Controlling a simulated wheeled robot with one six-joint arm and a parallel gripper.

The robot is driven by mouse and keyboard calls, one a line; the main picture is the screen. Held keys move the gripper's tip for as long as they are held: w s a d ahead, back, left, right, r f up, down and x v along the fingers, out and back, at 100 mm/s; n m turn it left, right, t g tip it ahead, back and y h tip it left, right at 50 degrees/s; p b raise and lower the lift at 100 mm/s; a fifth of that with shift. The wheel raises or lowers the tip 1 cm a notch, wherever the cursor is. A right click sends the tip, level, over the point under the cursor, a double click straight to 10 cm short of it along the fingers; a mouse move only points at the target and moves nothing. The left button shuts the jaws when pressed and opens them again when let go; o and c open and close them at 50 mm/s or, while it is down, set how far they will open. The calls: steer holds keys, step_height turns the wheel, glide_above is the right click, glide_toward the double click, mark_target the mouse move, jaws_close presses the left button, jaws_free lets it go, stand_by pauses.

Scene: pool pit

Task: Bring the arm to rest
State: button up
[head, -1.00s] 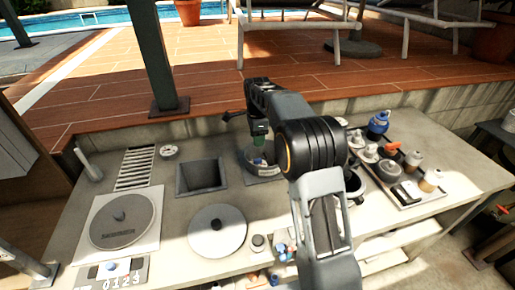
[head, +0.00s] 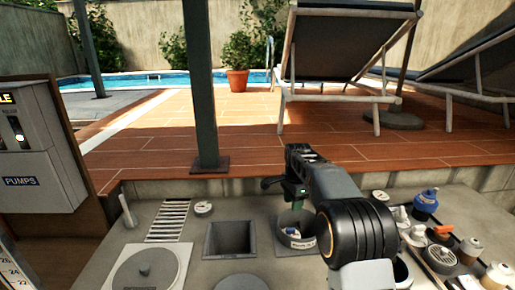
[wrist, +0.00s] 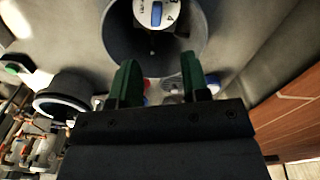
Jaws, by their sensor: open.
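My arm (head: 355,225) reaches out over the grey counter, bent at its dark joint. My gripper (head: 294,193) hangs above a round grey container (head: 282,243) on the counter. In the wrist view my gripper (wrist: 160,76) has its two green fingers spread apart with nothing held between them. The round grey container (wrist: 122,45) also shows there, just beyond the fingertips. Inside it lies a white round piece with a blue bar (wrist: 157,14). Part of the container is hidden by my gripper.
A square open bin (head: 229,240) and a round lid (head: 145,272) lie to the left. A tray area with a blue bottle (head: 426,203) and several small items is at right. A dark post (head: 200,90) stands behind the counter. A pumps box (head: 30,150) is at far left.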

steer(key=s+n+t, duration=0.3)
steer(key=s+n, duration=1.1)
steer(key=s, duration=1.5)
steer(key=shift+t, duration=0.3)
steer(key=shift+f, duration=0.1)
